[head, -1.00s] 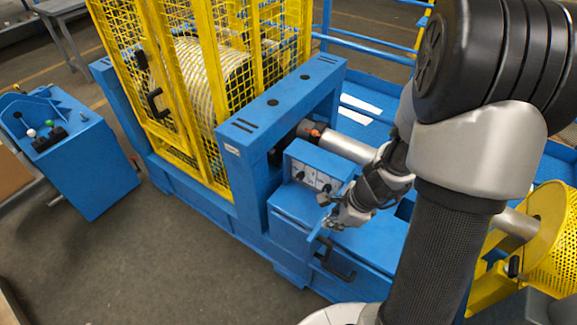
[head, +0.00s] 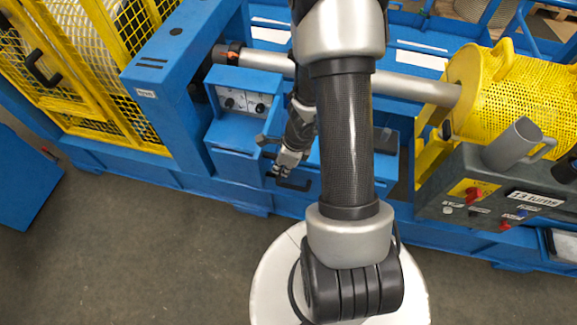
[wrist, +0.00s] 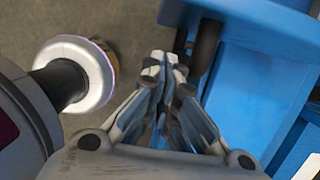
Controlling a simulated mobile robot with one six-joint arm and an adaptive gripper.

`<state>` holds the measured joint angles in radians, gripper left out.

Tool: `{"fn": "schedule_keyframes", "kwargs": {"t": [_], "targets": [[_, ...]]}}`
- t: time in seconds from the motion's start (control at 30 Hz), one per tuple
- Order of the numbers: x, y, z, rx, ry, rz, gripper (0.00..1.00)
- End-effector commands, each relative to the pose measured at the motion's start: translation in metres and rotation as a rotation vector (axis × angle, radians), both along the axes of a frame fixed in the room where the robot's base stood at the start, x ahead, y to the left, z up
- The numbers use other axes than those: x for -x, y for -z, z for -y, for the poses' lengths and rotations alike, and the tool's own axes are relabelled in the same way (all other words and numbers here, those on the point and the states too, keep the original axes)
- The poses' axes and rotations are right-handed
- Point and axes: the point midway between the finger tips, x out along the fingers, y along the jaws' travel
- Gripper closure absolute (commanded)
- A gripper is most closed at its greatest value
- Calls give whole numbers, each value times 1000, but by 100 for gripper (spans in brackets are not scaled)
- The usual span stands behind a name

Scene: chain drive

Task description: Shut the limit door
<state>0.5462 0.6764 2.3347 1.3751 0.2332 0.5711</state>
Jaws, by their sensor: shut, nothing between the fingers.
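The blue limit box (head: 243,93) has a pale panel with two dark dials, in the head view. A blue housing (head: 232,135) sits below it. A black bar handle (head: 296,187) is at the housing's lower right, and it also shows in the wrist view (wrist: 205,45). I cannot tell for sure which panel is the limit door or how far it stands open; my arm hides part of that area. My gripper (head: 280,174) is shut and empty beside the handle. In the wrist view my gripper (wrist: 161,62) points at the blue panel's edge; contact is unclear.
A yellow mesh cage (head: 75,65) stands left. A steel shaft (head: 405,84) runs behind my arm to a yellow perforated guard (head: 510,95). A grey control box (head: 480,185) marked "13 turns" is at right. The floor (head: 150,250) at front left is clear.

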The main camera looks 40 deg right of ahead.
Motion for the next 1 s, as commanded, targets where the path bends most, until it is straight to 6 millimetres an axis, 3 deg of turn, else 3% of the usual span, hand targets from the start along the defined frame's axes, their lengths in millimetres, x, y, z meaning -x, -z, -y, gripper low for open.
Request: {"fn": "schedule_keyframes", "kwargs": {"t": [0.2,0.77,1.0], "targets": [[-21,-6,-15,2,-3,3,100],[-26,-5,-20,2,7,3,100],[-41,-4,-36,3,87,3,100]]}}
